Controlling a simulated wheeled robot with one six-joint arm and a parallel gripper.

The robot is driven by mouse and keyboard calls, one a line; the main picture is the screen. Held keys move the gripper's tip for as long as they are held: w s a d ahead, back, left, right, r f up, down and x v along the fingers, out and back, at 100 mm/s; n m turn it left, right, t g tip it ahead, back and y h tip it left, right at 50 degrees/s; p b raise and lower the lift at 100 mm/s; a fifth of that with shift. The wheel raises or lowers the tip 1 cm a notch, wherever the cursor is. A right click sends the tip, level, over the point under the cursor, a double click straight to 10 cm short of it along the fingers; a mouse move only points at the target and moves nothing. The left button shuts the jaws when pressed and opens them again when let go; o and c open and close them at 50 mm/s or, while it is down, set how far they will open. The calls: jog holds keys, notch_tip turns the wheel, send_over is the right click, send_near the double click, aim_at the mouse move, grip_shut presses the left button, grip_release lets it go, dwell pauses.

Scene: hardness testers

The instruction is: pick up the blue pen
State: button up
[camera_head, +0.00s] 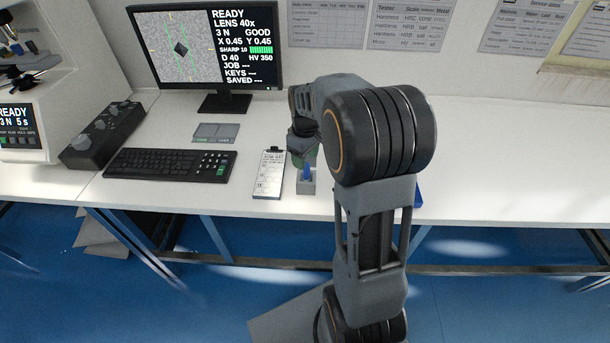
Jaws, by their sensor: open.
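The blue pen (307,172) stands upright in a small grey holder (306,187) near the front edge of the white table, right of a clipboard. Only a short blue part of it shows. My gripper (302,151) points down just above and behind the pen in the picture, open. My forearm and wrist partly cover it, so the fingertips are hard to make out. I cannot tell whether the fingers are around the pen or only near it. A greenish thing shows beside the gripper, too hidden to name.
The clipboard (270,173) lies close left of the holder, with a keyboard (168,164) and control box (102,133) farther left. A monitor (204,48) stands behind. A blue object (418,197) peeks out right of my arm. The table's right side (510,155) is clear.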

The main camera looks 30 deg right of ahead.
aim_at(306, 176)
jog(key=shift+d+f, duration=0.1)
jog(key=shift+f, duration=2.65)
grip_shut()
jog(key=shift+r, duration=0.1)
